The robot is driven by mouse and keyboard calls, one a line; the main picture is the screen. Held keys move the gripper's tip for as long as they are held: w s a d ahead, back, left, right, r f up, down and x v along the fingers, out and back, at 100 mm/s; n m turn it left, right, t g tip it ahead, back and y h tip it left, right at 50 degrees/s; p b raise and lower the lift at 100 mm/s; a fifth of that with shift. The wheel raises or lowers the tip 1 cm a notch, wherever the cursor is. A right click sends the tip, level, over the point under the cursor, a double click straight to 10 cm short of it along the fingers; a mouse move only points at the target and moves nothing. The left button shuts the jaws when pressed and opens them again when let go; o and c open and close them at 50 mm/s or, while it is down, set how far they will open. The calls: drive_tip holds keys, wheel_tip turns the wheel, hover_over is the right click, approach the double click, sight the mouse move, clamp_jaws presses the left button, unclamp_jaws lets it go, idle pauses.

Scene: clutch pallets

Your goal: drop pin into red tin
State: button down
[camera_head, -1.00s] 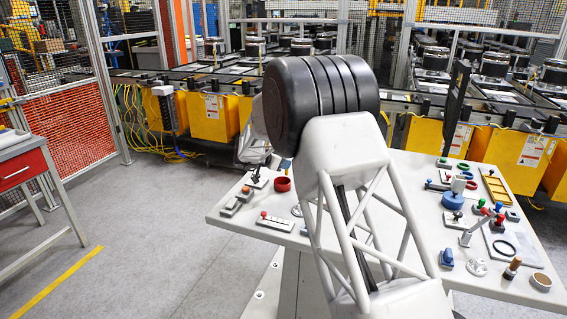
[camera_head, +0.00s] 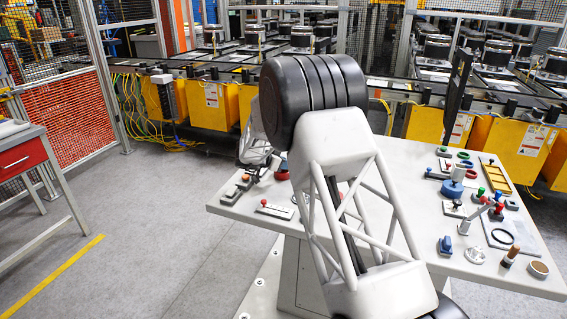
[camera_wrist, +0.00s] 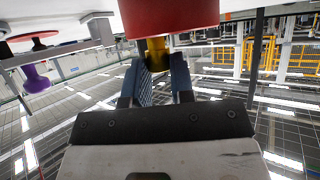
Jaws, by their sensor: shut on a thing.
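In the wrist view, which looks upside down, my gripper (camera_wrist: 157,66) is shut on a yellow, brass-like pin (camera_wrist: 156,52). The pin's far end meets the edge of the red tin (camera_wrist: 170,17), which fills the top middle. I cannot tell whether the pin's end is inside the tin or behind its wall. In the head view the red tin (camera_head: 281,173) stands near the table's far left edge, partly covered by my arm. The fingers and pin are not clear there.
A plate with an orange knob (camera_head: 246,177) and a plate with a red knob (camera_head: 274,209) lie left on the white table (camera_head: 240,212). Several knobs, rings and a yellow tray (camera_head: 496,178) crowd its right side. A purple knob (camera_wrist: 36,80) shows in the wrist view.

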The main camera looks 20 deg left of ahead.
drive_tip(key=c, duration=0.9)
unclamp_jaws()
drive_tip(key=v, duration=0.8)
drive_tip(key=shift+w, duration=0.1)
